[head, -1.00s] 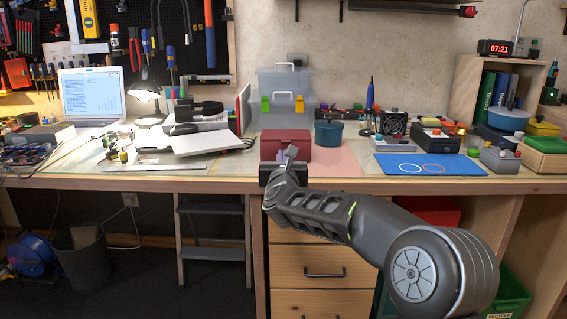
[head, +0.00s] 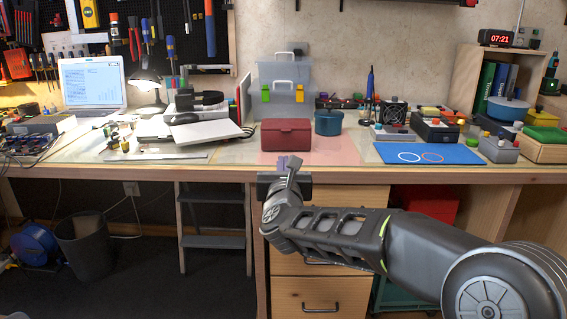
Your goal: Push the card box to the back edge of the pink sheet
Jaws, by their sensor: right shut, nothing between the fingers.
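The card box (head: 286,135), a dark red lidded box, stands upright on the left part of the pink sheet (head: 335,154). A strip of sheet shows in front of it and more to its right; the box hides part of the sheet's back edge. My right gripper (head: 287,162) is shut and empty at the sheet's front, near the table's front edge. It is in front of the box, with a gap between them. My left gripper is not in view.
A blue round pot (head: 328,123) stands right of the box, close to it. A clear toolbox (head: 286,98) stands behind. A blue mat with rings (head: 428,153) lies to the right, a silver slab (head: 202,132) to the left.

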